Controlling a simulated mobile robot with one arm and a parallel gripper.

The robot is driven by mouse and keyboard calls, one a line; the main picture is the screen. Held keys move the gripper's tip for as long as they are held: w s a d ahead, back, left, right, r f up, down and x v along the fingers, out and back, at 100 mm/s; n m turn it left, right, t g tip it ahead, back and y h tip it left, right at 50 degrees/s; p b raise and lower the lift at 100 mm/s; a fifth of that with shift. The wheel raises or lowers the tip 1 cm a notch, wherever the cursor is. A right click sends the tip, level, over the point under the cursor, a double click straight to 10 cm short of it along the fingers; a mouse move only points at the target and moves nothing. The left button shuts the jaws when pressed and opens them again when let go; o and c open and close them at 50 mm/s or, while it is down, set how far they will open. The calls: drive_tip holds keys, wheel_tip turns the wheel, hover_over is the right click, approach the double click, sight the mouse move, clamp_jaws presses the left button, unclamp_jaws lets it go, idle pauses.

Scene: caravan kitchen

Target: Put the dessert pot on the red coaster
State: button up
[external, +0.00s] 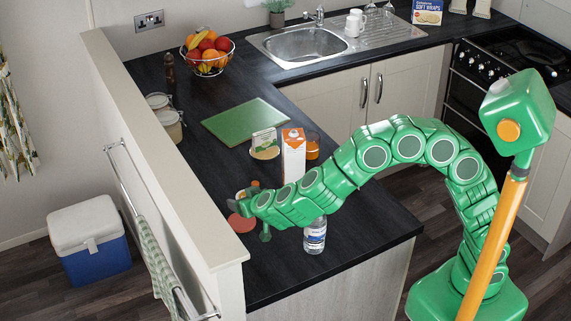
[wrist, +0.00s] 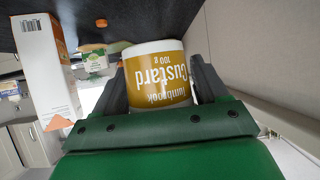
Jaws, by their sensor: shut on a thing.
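The dessert pot, a white tub with a mustard-yellow custard label (wrist: 158,75), sits between the two dark fingers of my gripper (wrist: 158,88) in the wrist view. My gripper is shut on it. In the external view my gripper (external: 252,210) is over the left end of the counter, and the pot is mostly hidden by it. The red coaster (external: 240,224) lies on the counter directly beside and below my gripper, partly covered. I cannot tell whether the pot touches the counter or the coaster.
A green board (external: 245,121) lies behind. A low partition wall (external: 165,150) bounds the counter on the left.

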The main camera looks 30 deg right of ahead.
drive_tip(key=m+h, duration=0.1)
hover_over(240, 218)
drive_tip(key=shift+f, duration=5.35)
drive_tip(key=shift+f, duration=0.1)
drive_tip(key=o, duration=0.7)
drive_tip(key=shift+o, duration=0.2)
drive_tip(key=shift+s+r, duration=0.1)
drive_tip(key=shift+r, duration=0.15)
drive_tip(key=v, duration=1.1)
drive_tip(key=shift+s, duration=0.3)
drive_tip(key=shift+a+r, duration=0.1)
drive_tip(key=shift+r, duration=0.05)
